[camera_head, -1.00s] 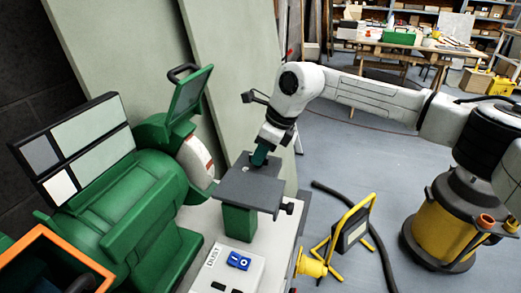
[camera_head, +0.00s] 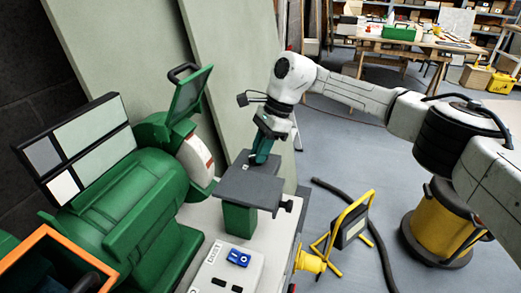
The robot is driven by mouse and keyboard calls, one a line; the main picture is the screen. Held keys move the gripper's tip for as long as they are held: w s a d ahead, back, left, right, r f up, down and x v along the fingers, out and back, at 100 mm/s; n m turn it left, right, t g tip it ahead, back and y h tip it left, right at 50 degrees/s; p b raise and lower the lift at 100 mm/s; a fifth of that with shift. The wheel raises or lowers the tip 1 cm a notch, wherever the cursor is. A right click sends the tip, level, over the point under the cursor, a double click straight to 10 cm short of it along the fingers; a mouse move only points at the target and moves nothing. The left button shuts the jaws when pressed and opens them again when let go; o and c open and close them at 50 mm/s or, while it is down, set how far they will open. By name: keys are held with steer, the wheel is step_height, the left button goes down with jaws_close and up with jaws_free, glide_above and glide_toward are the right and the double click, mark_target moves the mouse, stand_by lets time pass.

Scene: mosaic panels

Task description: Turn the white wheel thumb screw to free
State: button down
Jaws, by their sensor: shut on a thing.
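The white wheel (camera_head: 195,160) is on the green grinder, its side facing the grey tool rest (camera_head: 250,188). My gripper (camera_head: 256,161) points down at the back edge of the rest, right of the wheel. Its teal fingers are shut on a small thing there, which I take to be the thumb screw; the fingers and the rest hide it. A small dark upright piece (camera_head: 242,158) stands just left of the fingertips. A dark knob (camera_head: 288,206) sticks out at the rest's right side, apart from my gripper.
The grinder body (camera_head: 140,190) fills the left, with a green-framed shield (camera_head: 188,92) above the wheel. A blue switch (camera_head: 238,258) sits on the pale pedestal in front. A yellow work lamp (camera_head: 350,225) and a dark hose (camera_head: 375,245) are on the floor at right. Pale panels stand behind.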

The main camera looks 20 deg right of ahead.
steer(key=shift+n, duration=0.3)
steer(key=c, duration=1.1)
jaws_free()
steer(key=v, duration=1)
steer(key=shift+w+d+r, duration=0.1)
steer(key=shift+d+r, duration=0.05)
steer(key=shift+r, duration=0.25)
